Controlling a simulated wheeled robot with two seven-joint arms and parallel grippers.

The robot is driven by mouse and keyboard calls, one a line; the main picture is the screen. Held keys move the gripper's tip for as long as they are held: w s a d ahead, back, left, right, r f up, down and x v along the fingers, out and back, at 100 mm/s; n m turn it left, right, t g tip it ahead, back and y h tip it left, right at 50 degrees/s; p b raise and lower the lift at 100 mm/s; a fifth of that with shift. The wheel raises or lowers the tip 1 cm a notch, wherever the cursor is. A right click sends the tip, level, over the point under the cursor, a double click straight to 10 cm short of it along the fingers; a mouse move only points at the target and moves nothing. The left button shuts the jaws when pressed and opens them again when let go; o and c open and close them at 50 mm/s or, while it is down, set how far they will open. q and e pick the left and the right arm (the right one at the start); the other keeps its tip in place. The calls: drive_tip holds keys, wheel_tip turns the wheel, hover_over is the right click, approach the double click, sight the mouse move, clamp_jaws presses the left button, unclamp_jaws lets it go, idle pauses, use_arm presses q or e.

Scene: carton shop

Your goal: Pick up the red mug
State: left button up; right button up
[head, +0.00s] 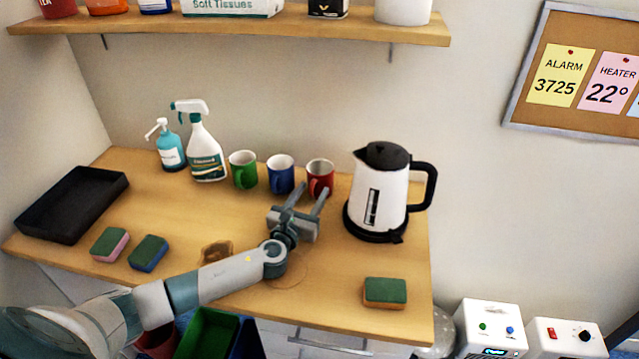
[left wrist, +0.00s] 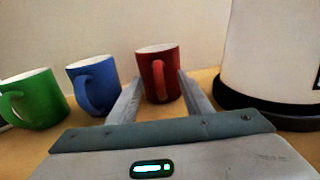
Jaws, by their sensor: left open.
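The red mug (head: 320,177) stands upright on the wooden counter, to the right of the blue mug and left of the kettle. My left gripper (head: 308,192) is open just in front of it, with its fingers pointing at the mug. In the left wrist view the red mug (left wrist: 159,75) shows between the two fingertips of the open gripper (left wrist: 160,88), with its handle turned toward the camera. I cannot tell whether the fingers touch it. My right gripper is not in view.
A blue mug (head: 280,174) and a green mug (head: 243,169) stand to the left. A white and black kettle (head: 376,195) stands close on the right. Sponges, a black tray (head: 38,218), a spray bottle (head: 205,150) and a soap pump (head: 170,152) are also on the counter.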

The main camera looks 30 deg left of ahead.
use_arm(q)
clamp_jaws()
drive_tip(key=shift+r, duration=0.15)
wheel_tip(320, 180, up, 10)
drive_tip(key=shift+f, duration=0.1)
idle(0.6)
idle(0.4)
